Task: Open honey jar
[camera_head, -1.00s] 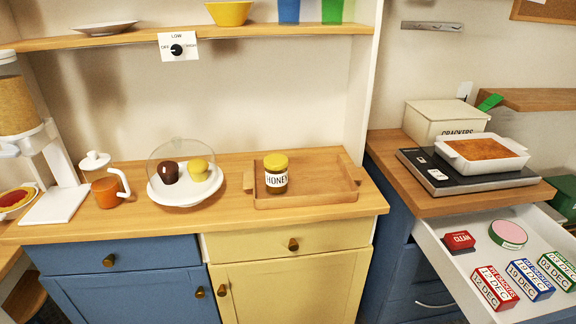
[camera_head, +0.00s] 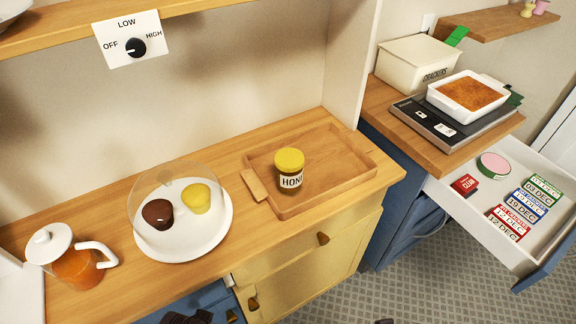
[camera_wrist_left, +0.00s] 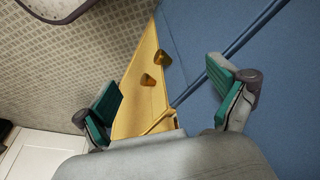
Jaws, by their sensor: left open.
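The honey jar (camera_head: 290,172) stands upright on a wooden tray (camera_head: 338,192) on the counter in the head view. Its yellow lid (camera_head: 289,158) is on top, and its label faces me. My left gripper (camera_wrist_left: 168,100) shows in the left wrist view with its teal-padded fingers wide apart and nothing between them. It faces the blue and yellow cabinet fronts and is away from the jar. A dark part of mine shows at the bottom edge of the head view. My right gripper is not in view.
A glass-domed plate (camera_head: 183,225) with two muffins is left of the tray, and an orange jug (camera_head: 75,262) is further left. A drawer (camera_head: 505,215) stands open at right. A scale with a baking dish (camera_head: 468,94) is behind it.

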